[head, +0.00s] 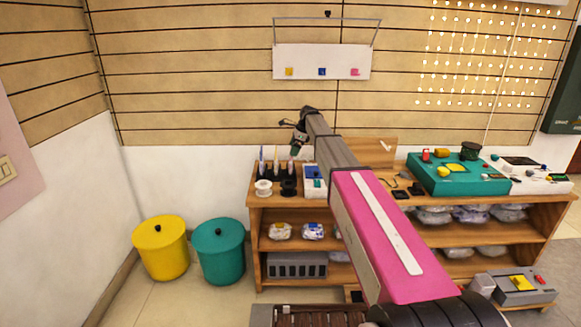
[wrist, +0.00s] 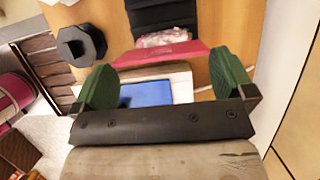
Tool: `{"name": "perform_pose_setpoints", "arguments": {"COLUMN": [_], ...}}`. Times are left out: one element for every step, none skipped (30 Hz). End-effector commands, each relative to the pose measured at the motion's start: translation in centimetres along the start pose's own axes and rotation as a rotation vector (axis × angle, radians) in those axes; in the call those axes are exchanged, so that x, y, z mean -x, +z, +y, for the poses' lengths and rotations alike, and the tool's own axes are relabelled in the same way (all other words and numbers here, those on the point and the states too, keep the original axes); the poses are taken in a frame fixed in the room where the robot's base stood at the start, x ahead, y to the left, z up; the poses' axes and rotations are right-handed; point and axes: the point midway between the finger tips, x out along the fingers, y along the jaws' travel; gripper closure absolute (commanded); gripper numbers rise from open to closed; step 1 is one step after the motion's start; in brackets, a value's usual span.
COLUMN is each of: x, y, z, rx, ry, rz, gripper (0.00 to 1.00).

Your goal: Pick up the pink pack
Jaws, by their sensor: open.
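In the wrist view, a pink pack (wrist: 160,54) with a flat pink face shows beyond and between my fingertips. A crumpled whitish-pink piece (wrist: 165,38) shows just behind its upper edge; I cannot tell whether it is part of the pack. My gripper (wrist: 162,66) is open, its two green fingers apart and nothing seen held between them. In the head view my gripper (head: 293,128) is small, above the left end of the wooden shelf unit (head: 255,215). I cannot make out the pack in the head view, where my arm covers part of the top.
A blue panel in a white tray (wrist: 148,92) lies below the gripper. A black hexagonal holder (wrist: 80,46) stands to its left. In the head view, upright bottles (head: 276,163) and a white roll (head: 264,188) stand nearby. A teal case (head: 455,180) sits farther right.

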Motion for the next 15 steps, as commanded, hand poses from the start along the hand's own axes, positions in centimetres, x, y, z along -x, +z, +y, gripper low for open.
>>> {"name": "perform_pose_setpoints", "arguments": {"x": [-0.5, -0.9, -1.4, -1.8, -2.2, -2.9, -3.3, -3.7, -4.1, -4.3, -4.5, -4.6, -4.6, -4.6, -4.6], "y": [0.0, 0.0, 0.0, 0.0, 0.0, 0.0, 0.0, 0.0, 0.0, 0.0, 0.0, 0.0, 0.0, 0.0, 0.0], "z": [0.0, 0.0, -0.1, -0.1, -0.1, -0.1, -0.1, -0.1, -0.1, -0.1, -0.1, -0.1, -0.1, -0.1, -0.1], "rx": [0.0, 0.0, 0.0, 0.0, 0.0, 0.0, 0.0, 0.0, 0.0, 0.0, 0.0, 0.0, 0.0, 0.0, 0.0], "ry": [0.001, 0.001, 0.001, 0.0, 0.0, 0.001, 0.001, 0.001, 0.001, 0.0, -0.001, -0.001, -0.001, -0.001, -0.001], "rz": [0.0, 0.0, 0.0, 0.0, 0.0, 0.0, 0.0, 0.0, 0.0, 0.0, 0.0, 0.0, 0.0, 0.0, 0.0], "gripper": [0.0, 0.0, 0.0, 0.0, 0.0, 0.0, 0.0, 0.0, 0.0, 0.0, 0.0, 0.0, 0.0, 0.0, 0.0]}}
